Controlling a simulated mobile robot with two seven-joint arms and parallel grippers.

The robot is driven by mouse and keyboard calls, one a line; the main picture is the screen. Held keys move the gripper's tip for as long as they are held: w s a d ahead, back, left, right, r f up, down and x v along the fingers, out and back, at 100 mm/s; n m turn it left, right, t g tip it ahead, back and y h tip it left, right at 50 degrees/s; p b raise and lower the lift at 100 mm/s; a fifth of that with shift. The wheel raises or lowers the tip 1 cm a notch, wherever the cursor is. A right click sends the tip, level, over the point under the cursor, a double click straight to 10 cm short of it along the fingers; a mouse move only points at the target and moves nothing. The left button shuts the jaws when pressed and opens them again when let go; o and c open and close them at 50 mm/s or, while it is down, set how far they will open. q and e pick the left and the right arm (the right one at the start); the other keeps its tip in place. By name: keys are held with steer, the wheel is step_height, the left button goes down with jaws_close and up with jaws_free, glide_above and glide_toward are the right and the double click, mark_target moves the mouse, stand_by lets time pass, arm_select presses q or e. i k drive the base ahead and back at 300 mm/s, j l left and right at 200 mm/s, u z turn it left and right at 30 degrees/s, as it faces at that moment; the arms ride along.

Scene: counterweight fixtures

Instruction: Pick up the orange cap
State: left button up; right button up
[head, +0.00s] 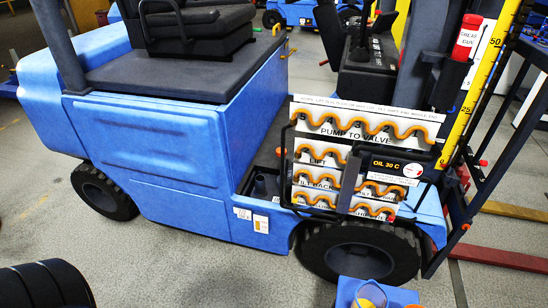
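I cannot pick out an orange cap with certainty. Small red-orange pieces show on the forklift: a knob (278,152) left of the hose panel, and another bit (465,227) by the mast. At the bottom edge, a round item with a yellow-orange rim (370,296) sits on a blue box (345,290); it is cut off by the frame, and I cannot tell what it is. Neither of my grippers is in view.
A blue forklift (150,140) fills the middle. White panels (350,118) with wavy orange hoses stand above its front wheel (358,252). A yellow scale strip (480,85) and dark mast are at right. A ribbed black round object (45,285) is at bottom left. Grey floor (210,275) is clear between.

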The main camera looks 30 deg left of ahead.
mark_target(279, 152)
steer(key=u, duration=1.15)
